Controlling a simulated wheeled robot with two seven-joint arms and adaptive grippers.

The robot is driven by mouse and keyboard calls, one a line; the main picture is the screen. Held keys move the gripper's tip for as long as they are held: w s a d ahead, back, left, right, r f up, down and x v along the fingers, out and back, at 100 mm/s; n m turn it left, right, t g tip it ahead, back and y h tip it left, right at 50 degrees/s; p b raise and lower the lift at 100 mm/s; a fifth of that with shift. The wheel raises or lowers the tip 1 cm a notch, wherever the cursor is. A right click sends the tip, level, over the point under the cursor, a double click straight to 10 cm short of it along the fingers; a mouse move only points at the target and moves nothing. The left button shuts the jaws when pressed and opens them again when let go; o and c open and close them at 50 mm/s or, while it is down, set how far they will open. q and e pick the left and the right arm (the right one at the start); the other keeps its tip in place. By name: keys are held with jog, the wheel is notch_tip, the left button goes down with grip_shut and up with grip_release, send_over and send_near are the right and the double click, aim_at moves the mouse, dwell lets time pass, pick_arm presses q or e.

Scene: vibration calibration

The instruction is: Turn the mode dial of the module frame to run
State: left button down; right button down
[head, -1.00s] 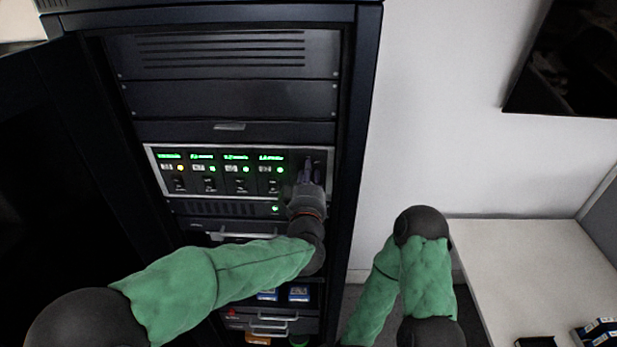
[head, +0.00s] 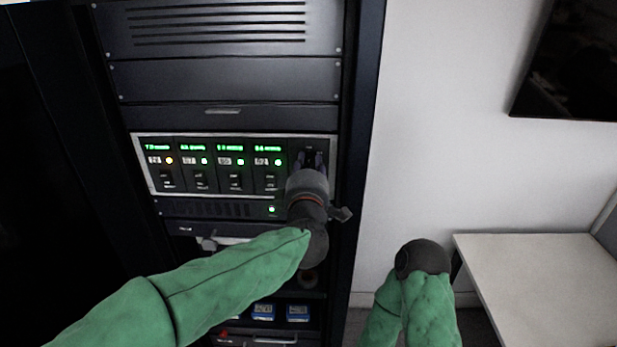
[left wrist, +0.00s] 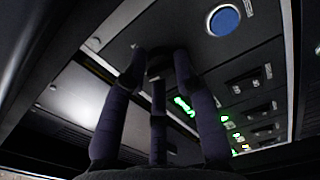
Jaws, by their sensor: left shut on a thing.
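The module frame (head: 137,160) is a light-edged panel in the dark rack, with several slots showing green readouts, lamps and switches. My left gripper (head: 311,160) is at the frame's right-end section. In the left wrist view, its fingers (left wrist: 159,62) close around a small dark knob, the mode dial (left wrist: 158,70). The fingers and shadow hide most of the dial, so its setting and markings cannot be read. In the head view the gripper covers most of it. My right arm shows at the lower right, but its gripper is out of sight.
A blue round button (left wrist: 223,20) sits on the panel near the dial. The rack's right post (head: 362,150) stands close beside my left gripper. A white table (head: 540,270) is at the right. Blue-labelled boxes (head: 297,312) lie on a lower shelf.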

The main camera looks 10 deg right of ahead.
pick_arm(q)
jog(key=shift+s+d+f+n+b, duration=0.15)
jog(key=shift+f+n+b, duration=0.3)
jog(key=shift+n+b, duration=0.4)
jog(key=shift+r, duration=0.1)
jog(key=c, duration=1.1)
grip_release()
jog(key=shift+o, duration=0.6)
jog(key=shift+d+r, duration=0.15)
jog(key=shift+r, duration=0.05)
jog(key=shift+a+r+n, duration=0.1)
jog(key=shift+a+n, duration=0.1)
jog(key=shift+n, duration=0.05)
jog(key=v, duration=1.1)
jog(key=shift+s, duration=0.45)
